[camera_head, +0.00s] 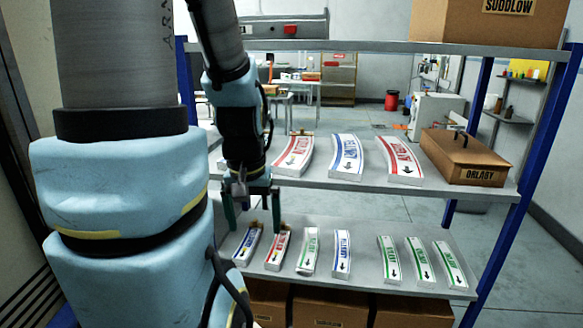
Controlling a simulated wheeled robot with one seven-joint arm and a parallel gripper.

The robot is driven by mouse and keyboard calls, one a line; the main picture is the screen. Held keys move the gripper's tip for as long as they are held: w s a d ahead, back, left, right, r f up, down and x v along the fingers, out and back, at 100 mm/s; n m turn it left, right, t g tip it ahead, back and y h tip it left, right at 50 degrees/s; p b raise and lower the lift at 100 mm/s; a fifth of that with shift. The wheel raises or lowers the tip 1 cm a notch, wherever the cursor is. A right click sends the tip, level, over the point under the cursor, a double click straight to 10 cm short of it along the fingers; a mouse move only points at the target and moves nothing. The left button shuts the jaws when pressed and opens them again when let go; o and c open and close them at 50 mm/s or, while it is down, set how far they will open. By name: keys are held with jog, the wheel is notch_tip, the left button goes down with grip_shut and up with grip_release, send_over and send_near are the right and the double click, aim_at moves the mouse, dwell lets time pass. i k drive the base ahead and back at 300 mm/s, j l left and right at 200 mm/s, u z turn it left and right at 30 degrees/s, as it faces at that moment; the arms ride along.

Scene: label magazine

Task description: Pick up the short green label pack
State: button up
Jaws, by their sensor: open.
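Several white label packs with green lettering lie on the lower shelf: one (308,251) left of the middle, and a group at the right, whose left pack (389,261), middle pack (419,261) and right pack (450,265) lie side by side. They look close in size, so I cannot tell surely which is the short one. My gripper (252,228) is open, pointing down with fingers spread and nothing seen between them. It appears over the left end of the lower shelf, near the blue and red packs, left of all the green packs.
On the lower shelf (365,275) also lie blue packs (342,254) and a red pack (278,249). Larger red and blue packs (346,157) and a brown ORLABY box (462,157) stand on the shelf above. A blue post (520,190) bounds the right. Boxes sit below.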

aim_at(306, 265)
jog(key=u, duration=0.5)
jog(key=l+u, duration=0.15)
jog(key=u, duration=0.85)
jog(key=l+u, duration=0.1)
jog(key=u, duration=0.4)
jog(key=k+l+u, duration=0.1)
jog(key=k+l, duration=0.75)
jog(key=k, duration=0.25)
jog(key=l+u, duration=0.05)
